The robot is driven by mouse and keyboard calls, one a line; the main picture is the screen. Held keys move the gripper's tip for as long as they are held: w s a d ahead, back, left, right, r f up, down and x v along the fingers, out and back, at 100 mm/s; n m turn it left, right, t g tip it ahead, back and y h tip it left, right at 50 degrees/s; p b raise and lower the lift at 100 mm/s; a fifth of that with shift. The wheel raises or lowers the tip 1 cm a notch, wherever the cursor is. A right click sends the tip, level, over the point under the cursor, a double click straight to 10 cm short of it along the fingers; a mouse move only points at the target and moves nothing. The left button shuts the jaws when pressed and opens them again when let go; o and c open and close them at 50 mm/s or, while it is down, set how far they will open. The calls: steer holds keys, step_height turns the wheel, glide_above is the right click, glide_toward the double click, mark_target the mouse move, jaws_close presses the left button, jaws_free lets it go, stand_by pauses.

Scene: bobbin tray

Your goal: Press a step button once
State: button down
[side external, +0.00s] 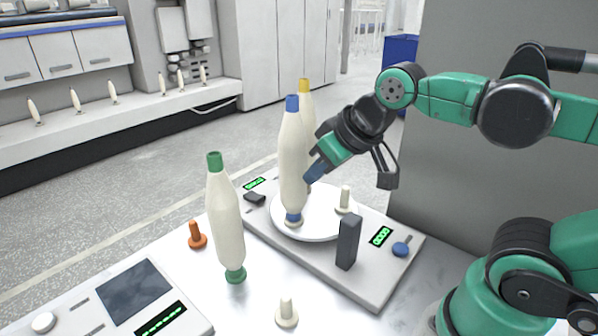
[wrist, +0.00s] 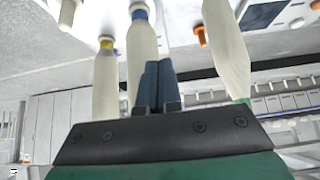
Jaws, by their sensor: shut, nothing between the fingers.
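My gripper (side external: 316,171) is shut and empty, its blue fingertips close beside the blue-capped bobbin (side external: 292,150); I cannot tell whether they touch. In the wrist view the two fingers (wrist: 158,72) lie together in front of that bobbin. The grey device (side external: 370,290) with a white round plate (side external: 282,222) carries a blue knob (side external: 401,249) by a green display (side external: 381,236). A dark button-like part (side external: 255,198) sits by another display (side external: 254,183) on its far side. No label shows which is a step button.
A yellow-capped bobbin (side external: 307,110) stands behind the blue-capped one. A green-capped bobbin (side external: 226,220), an orange peg (side external: 197,236) and a cream peg (side external: 287,312) stand on the table. A dark block (side external: 348,242) rises from the device. A control panel (side external: 135,290) lies front left.

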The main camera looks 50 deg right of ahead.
steer(key=s+d+f+m+g+h, duration=0.1)
steer(key=s+d+m+g+h, duration=0.2)
steer(key=s+d+m+g, duration=0.15)
steer(key=m+g+h, duration=0.4)
steer(key=m+g, duration=0.1)
steer(key=m, duration=0.4)
glide_above(400, 249)
step_height(400, 249, down, 2)
steer(key=f, duration=0.1)
steer(key=shift+f+n, duration=0.15)
steer(key=shift+n, duration=0.1)
steer(key=shift+f, duration=4.35)
